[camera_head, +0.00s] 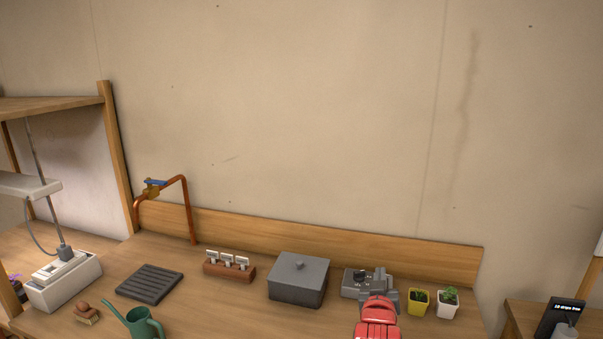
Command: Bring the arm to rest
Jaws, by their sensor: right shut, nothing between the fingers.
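My right arm (377,318), red with a grey wrist, comes up from the bottom edge right of the middle. My right gripper (376,281) is at its end, shut and empty, in front of the back of the wooden counter (225,310). A small grey object with a dark top (351,284) shows just left of the gripper, partly covered by it. I cannot tell if they touch. My left gripper is not in view.
A dark grey lidded box (298,281) stands left of the gripper. A yellow pot (419,303) and a white pot (447,306) with plants stand close on its right. A card holder (229,271), slatted tray (149,284), green watering can (143,324) and copper tap (187,207) are further left.

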